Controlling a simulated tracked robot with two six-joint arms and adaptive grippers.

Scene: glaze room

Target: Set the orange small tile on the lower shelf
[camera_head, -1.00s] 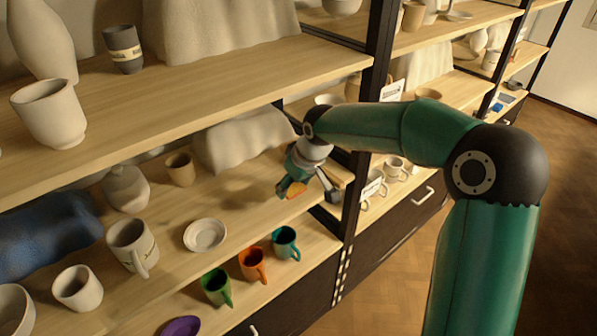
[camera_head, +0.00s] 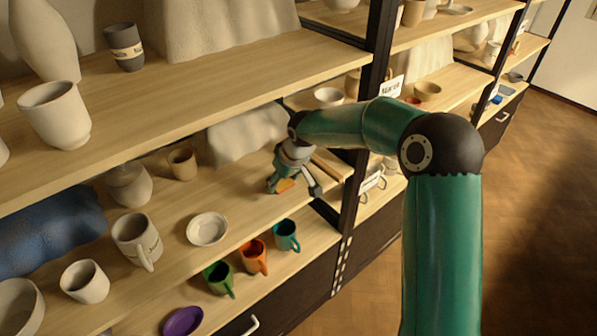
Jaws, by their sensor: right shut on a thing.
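The orange small tile (camera_head: 286,185) is a small flat piece, partly hidden by the fingers. My right gripper (camera_head: 293,188) is shut on it, pointing down over the right end of the middle shelf (camera_head: 235,195), close to the front edge. The tile is at or just above this board; I cannot tell whether it touches. Below is a lower board (camera_head: 205,312) with coloured mugs. My left gripper is not in view.
A white bowl (camera_head: 207,229) stands to the left on the middle board. Green (camera_head: 218,277), orange (camera_head: 254,256) and teal (camera_head: 286,235) mugs stand below. A black post (camera_head: 350,205) is close right of the gripper. Board between bowl and gripper is clear.

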